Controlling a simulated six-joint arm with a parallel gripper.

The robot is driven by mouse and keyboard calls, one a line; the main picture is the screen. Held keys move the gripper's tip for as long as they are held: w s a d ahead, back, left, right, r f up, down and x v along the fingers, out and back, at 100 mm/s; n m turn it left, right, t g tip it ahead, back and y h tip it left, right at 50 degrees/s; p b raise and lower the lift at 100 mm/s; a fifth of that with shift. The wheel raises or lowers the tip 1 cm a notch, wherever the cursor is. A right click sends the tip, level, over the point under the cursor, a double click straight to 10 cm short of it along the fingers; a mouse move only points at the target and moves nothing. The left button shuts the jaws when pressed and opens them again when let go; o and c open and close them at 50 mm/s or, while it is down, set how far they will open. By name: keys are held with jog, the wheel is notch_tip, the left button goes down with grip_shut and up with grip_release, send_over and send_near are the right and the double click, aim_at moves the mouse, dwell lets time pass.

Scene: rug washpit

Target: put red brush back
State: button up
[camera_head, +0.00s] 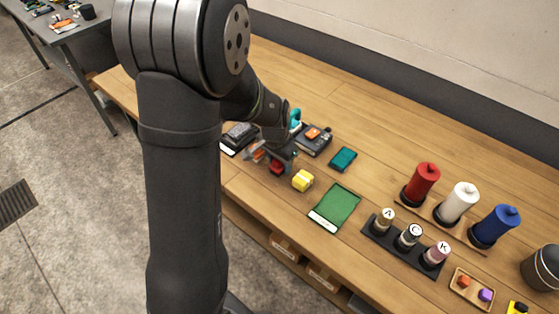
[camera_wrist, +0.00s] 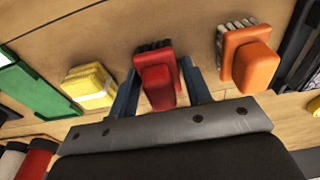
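The red brush (camera_wrist: 157,78) has dark bristles along its far edge in the wrist view. My gripper (camera_wrist: 160,72) has one finger on each side of it, very close to its sides. I cannot tell whether the fingers press on it or only flank it. In the head view the red brush (camera_head: 277,168) shows low under my gripper (camera_head: 277,160), partly hidden by it. Whether it touches the bench is unclear.
The green mat (camera_head: 336,206) with a white label strip is bare. A teal box (camera_head: 343,159) and a dark tray (camera_head: 315,145) stand behind the gripper.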

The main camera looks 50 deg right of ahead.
jog(key=shift+o, duration=0.9)
notch_tip(320, 180, up, 12)
jog(key=a, duration=0.1)
jog(key=shift+a+r, duration=0.15)
jog(key=shift+a, duration=0.1)
jog(key=f, duration=0.4)
jog(key=d+f, duration=0.1)
jog(key=f, duration=0.7)
jog(key=shift+d, duration=0.25)
jog(key=shift+r, duration=1.3)
